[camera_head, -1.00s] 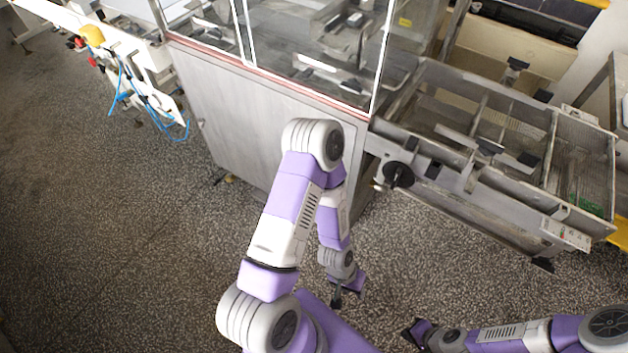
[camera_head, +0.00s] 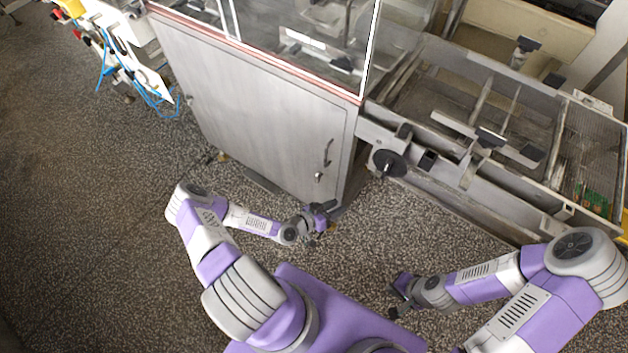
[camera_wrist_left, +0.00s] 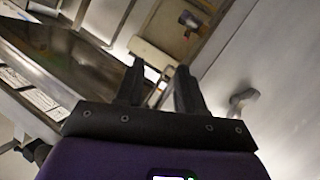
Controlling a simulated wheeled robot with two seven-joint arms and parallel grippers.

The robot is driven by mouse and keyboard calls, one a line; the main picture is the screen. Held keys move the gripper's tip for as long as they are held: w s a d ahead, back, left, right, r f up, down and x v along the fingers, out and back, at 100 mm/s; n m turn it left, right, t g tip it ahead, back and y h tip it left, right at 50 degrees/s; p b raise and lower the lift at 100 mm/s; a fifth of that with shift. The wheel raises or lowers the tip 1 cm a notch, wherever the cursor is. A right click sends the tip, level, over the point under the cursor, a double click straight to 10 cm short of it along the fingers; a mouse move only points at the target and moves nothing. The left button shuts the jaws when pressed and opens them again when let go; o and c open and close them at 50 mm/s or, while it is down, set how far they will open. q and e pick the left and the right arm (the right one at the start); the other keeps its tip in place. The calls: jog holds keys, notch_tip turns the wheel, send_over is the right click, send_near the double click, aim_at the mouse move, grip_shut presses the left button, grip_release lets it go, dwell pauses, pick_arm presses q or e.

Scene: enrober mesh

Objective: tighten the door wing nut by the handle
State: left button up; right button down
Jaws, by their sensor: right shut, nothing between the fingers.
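The grey cabinet door (camera_head: 255,110) stands ahead. Its curved handle (camera_head: 327,153) is near the right edge. The small light wing nut (camera_head: 319,176) sits just below the handle. My left gripper (camera_head: 328,207) is low in front of the door's lower right corner, below the wing nut and apart from it. In the left wrist view its two dark fingers (camera_wrist_left: 158,75) are spread with nothing between them. A blurred grey fitting (camera_wrist_left: 242,100) shows right of them; I cannot tell whether it is the wing nut or handle. My right gripper (camera_head: 398,300) is shut and empty above the floor.
A conveyor frame (camera_head: 470,150) with a black handwheel (camera_head: 389,162) juts out right of the door. Glass panels (camera_head: 310,45) stand above the door. Blue hoses (camera_head: 150,95) hang at the far left. The speckled floor (camera_head: 100,220) is clear.

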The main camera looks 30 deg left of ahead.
aim_at(318, 177)
pick_arm(q)
jog(key=a+t+y, duration=0.5)
jog(key=a, duration=0.7)
jog(key=w+b, duration=0.1)
jog(key=w, duration=0.5)
jog(key=shift+w+f+b, duration=0.2)
jog(key=shift+f+b, duration=0.05)
jog(key=shift+b, duration=0.15)
jog(key=shift+c, duration=0.4)
grip_shut()
